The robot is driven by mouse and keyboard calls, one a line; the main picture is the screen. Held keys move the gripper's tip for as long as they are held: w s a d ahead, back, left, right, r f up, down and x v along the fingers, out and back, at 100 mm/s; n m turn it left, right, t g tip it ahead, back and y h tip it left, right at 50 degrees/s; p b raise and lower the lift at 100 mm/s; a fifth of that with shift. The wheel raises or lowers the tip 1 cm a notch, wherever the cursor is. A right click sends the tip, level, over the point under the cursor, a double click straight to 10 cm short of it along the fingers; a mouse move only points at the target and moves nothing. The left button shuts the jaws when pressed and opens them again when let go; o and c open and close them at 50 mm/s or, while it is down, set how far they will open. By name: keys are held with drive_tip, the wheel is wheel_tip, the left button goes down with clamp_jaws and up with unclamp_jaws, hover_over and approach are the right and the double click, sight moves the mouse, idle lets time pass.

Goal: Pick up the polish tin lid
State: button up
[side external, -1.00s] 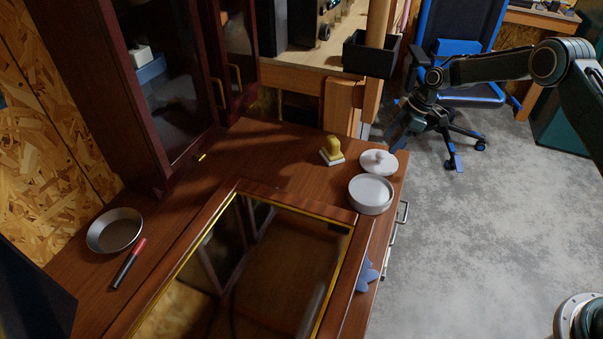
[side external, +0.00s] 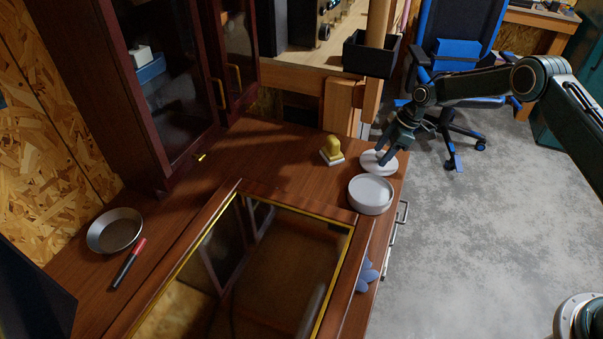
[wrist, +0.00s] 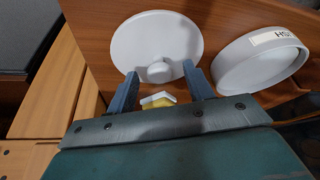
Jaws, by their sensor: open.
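The polish tin lid (side external: 371,168) is a white disc lying flat on the bench's far right corner; it also shows in the wrist view (wrist: 150,38) with its small round knob (wrist: 160,71). The white round polish tin (side external: 371,196) stands just in front of it; its label shows upside down in the wrist view (wrist: 262,62). My gripper (side external: 383,159) is open and empty, pointing down over the lid. In the wrist view the knob appears between my fingertips (wrist: 161,69). In the side view my fingers hide the knob; I cannot tell whether they touch the lid.
A yellow-handled block (side external: 332,150) stands left of the lid. A framed glass panel (side external: 262,255) fills the front of the bench. A metal bowl (side external: 115,231) and a red-and-black marker (side external: 129,263) lie far left. A blue-grey star-shaped object (side external: 367,272) sits at the right edge.

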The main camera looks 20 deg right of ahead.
sight(377, 154)
drive_tip(key=shift+c, duration=0.2)
drive_tip(key=c, duration=1)
drive_tip(key=shift+r, duration=0.1)
drive_tip(key=shift+r, duration=0.8)
drive_tip(key=shift+v, duration=1)
drive_tip(key=s+d, duration=0.2)
drive_tip(key=d, duration=0.3)
drive_tip(key=s+d, duration=0.2)
drive_tip(key=d, duration=0.3)
drive_tip(key=s+d, duration=0.2)
drive_tip(key=d, duration=0.4)
drive_tip(key=shift+s+f, duration=0.1)
drive_tip(key=shift+s, duration=0.2)
